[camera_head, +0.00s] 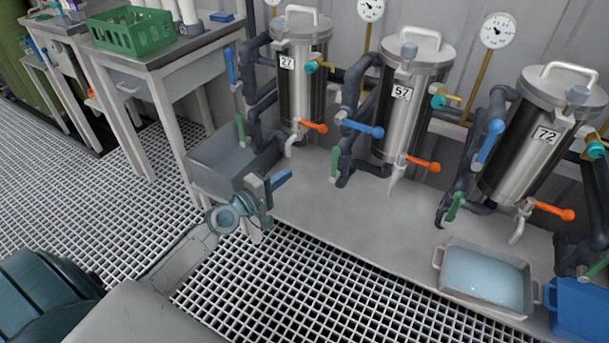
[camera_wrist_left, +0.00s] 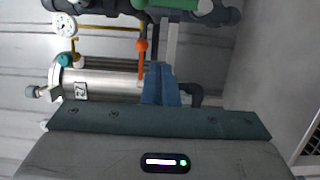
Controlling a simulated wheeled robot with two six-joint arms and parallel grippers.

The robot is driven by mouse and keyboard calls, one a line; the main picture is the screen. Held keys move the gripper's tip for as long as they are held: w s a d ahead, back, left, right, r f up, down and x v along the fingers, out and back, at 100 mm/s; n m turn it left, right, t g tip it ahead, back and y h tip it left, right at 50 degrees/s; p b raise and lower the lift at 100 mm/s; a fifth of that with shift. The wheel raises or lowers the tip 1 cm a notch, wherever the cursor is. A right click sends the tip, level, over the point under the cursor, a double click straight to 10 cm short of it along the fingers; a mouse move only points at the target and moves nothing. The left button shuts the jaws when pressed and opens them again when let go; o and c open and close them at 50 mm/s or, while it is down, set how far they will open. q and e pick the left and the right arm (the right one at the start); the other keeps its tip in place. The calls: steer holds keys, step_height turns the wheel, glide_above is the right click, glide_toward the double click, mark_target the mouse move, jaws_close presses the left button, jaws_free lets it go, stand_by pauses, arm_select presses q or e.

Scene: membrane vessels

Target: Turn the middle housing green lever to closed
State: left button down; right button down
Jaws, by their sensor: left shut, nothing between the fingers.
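The middle housing (camera_head: 392,118) is a steel vessel numbered 57, upright on the grey platform. Its green lever (camera_head: 334,165) stands nearly upright, low on the dark pipe to its left. A blue lever (camera_head: 360,128) sticks out level above it, and an orange lever (camera_head: 423,164) sits at the outlet. My left gripper (camera_head: 287,174) is shut and empty, left of and slightly below that green lever, apart from it. In the left wrist view its blue fingers (camera_wrist_left: 160,84) are closed together, with housing 27 (camera_wrist_left: 105,86) lying sideways behind. My right gripper is not in view.
Housing 27 (camera_head: 302,82) and housing 72 (camera_head: 535,135) flank the middle one, with similar pipes and levers. A grey basin (camera_head: 222,160) is close behind my left wrist. A tray of liquid (camera_head: 484,281) and a blue crate (camera_head: 582,308) are at lower right.

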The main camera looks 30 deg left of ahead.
mark_target(334, 165)
arm_select(q)
steer(key=w+d+p, duration=0.1)
steer(key=w+d, duration=0.5)
steer(key=w, duration=0.3)
steer(key=shift+d, duration=0.3)
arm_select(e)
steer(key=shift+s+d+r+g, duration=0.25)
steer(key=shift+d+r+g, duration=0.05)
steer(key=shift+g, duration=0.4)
arm_select(q)
steer(key=shift+p, duration=0.3)
